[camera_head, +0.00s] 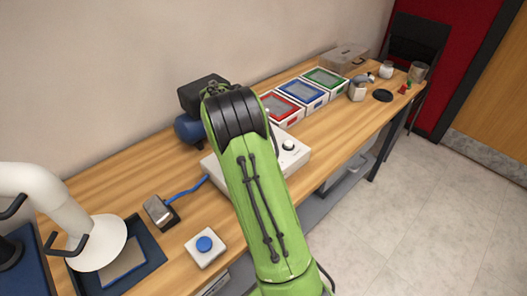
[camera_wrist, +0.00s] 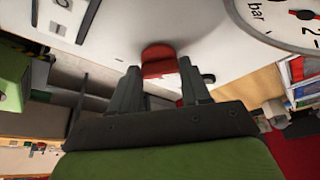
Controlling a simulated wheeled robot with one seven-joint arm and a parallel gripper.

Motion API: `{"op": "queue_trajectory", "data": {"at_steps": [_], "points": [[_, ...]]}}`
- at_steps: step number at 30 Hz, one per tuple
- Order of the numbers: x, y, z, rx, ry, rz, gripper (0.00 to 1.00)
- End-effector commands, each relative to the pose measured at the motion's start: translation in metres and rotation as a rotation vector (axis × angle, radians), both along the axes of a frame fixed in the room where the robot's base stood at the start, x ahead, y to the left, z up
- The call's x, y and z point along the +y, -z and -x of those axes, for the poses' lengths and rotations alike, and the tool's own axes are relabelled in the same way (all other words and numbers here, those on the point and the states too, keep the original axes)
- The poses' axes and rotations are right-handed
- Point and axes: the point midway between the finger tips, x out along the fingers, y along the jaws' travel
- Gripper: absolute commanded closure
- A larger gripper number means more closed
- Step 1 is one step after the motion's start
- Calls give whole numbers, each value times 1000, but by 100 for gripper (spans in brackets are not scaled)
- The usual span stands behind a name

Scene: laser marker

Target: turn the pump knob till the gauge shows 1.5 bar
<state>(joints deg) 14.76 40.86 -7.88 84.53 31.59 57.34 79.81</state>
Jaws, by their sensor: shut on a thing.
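In the wrist view, my gripper (camera_wrist: 159,70) is shut on the red pump knob (camera_wrist: 160,54), with one dark finger on each side of it. The knob stands out from a white panel (camera_wrist: 110,25). The round white gauge (camera_wrist: 268,14) is partly in view at the upper right, cut off by the picture edge. Its "bar" lettering, a "2", and some red near the dark hub show, but I cannot tell the reading. In the head view, my green arm hides the gripper and the red knob. The white housing (camera_head: 294,157) shows beside the arm.
A blue tank (camera_head: 187,129) and a black box (camera_head: 203,92) stand behind my arm. Red, blue and green trays (camera_head: 303,95) stand farther along the wooden table (camera_head: 345,128). A blue button box (camera_head: 205,246) and a cabled device (camera_head: 160,210) are at the lower left.

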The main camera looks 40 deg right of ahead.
Motion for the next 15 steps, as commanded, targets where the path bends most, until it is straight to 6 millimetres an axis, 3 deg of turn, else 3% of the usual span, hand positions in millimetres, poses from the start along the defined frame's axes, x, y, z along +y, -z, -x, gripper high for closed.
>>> {"op": "queue_trajectory", "data": {"at_steps": [15], "points": [[0,0,-1,-1,54,0,84]]}}
